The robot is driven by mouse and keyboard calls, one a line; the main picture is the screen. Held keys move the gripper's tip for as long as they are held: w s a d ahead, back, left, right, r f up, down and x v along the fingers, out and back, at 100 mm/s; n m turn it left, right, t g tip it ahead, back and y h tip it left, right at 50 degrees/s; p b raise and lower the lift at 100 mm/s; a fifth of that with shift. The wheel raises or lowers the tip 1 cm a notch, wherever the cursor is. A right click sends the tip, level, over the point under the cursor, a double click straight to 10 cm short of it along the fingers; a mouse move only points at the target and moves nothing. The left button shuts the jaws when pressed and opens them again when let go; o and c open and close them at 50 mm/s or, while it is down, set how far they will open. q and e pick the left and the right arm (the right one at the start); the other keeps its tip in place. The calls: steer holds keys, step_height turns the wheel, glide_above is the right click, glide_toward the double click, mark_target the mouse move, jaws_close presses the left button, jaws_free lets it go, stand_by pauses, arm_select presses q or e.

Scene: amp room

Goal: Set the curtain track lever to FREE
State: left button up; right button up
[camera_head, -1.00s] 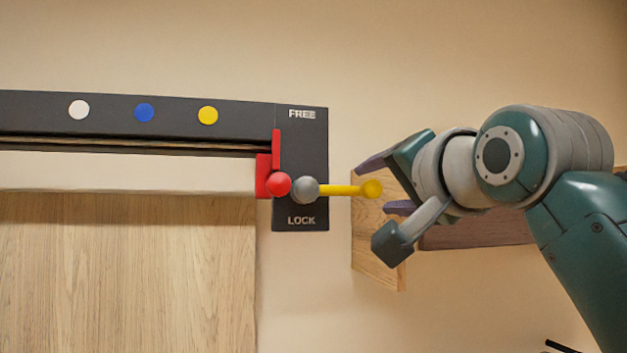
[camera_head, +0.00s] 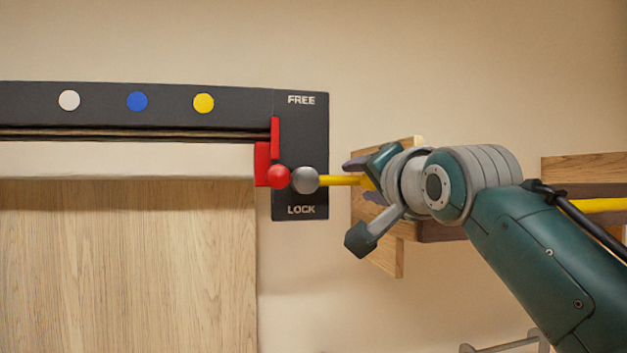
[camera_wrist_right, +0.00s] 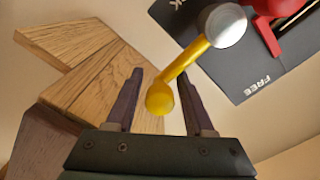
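The curtain track lever is a yellow rod (camera_head: 340,180) on a grey round pivot (camera_head: 305,180), pointing level to the right, between the printed words FREE above and LOCK below on a dark plate (camera_head: 315,135). In the right wrist view the lever's yellow knob (camera_wrist_right: 160,98) lies between the two fingers of my right gripper (camera_wrist_right: 158,95), with a gap on each side. My right gripper is open around the lever's end. In the head view the gripper (camera_head: 365,178) hides the knob. My left gripper is not in view.
A red catch (camera_head: 276,152) with a red ball sits left of the pivot. The dark track (camera_head: 235,105) with white, blue and yellow dots runs left above a wooden panel (camera_head: 130,260). Wooden shelf pieces (camera_head: 390,258) stand close behind my right gripper.

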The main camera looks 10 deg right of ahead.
steer(key=c, duration=0.7)
jaws_close()
steer(key=shift+d+f, duration=0.1)
steer(key=shift+f, duration=0.1)
